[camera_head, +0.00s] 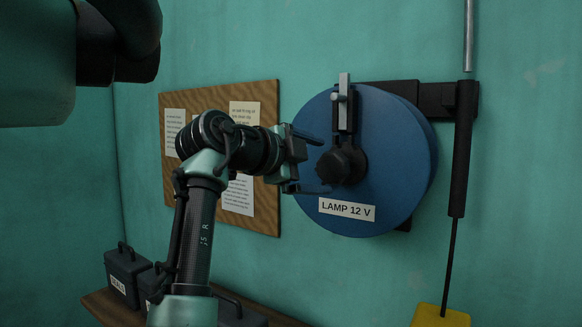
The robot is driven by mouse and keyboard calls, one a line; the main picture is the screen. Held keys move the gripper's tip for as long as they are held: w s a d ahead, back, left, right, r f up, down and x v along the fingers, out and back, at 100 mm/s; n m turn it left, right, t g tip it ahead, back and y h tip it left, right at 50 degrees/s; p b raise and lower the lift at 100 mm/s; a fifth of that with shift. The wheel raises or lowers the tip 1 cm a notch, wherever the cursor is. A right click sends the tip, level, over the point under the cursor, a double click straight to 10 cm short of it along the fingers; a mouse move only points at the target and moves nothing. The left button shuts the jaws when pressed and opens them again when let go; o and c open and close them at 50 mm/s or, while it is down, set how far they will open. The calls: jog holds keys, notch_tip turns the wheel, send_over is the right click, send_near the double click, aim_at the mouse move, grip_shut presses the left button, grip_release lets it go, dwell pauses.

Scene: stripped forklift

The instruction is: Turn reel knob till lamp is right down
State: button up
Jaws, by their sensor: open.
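A round blue reel (395,150) labelled "LAMP 12 V" is mounted on the wall right of centre. At its middle is a black knob-like hub (342,166). A black arm (343,118) runs straight up from the hub to a light grey piece (343,90) near the rim. My gripper (320,164) is open and empty, just left of the hub, one finger above and one below its level. I cannot tell whether it touches the hub. The lamp is not clearly identifiable; a yellow thing (440,317) at the bottom right, cut off by the frame, hangs below a thin black cord (450,260).
A black tube (463,150) stands right of the reel, below a metal rod (468,35). A wooden board (265,215) with papers is on the wall behind my arm. Dark boxes (127,270) stand on a wooden shelf (105,308) at lower left.

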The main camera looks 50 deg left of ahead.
jog(key=a+b+v, duration=0.1)
jog(key=b+v, duration=0.2)
jog(key=v, duration=0.6)
jog(key=shift+s+d, duration=0.4)
jog(key=shift+d, duration=0.1)
jog(key=shift+r, duration=0.1)
jog(key=w+d+f+n+t, duration=0.1)
jog(key=w+d+n+t, duration=0.25)
jog(key=d, duration=0.65)
jog(key=w+d+n+t, duration=0.25)
jog(key=w+d, duration=0.25)
jog(key=d, duration=0.5)
jog(key=s+d+r+n+t+h, duration=0.1)
jog(key=s+d+r+n+t, duration=0.2)
jog(key=s+d, duration=1.3)
jog(key=d+n+t, duration=0.3)
jog(key=shift+r+n+h, duration=0.2)
jog(key=shift+n+h, duration=0.1)
jog(key=shift+d, duration=0.15)
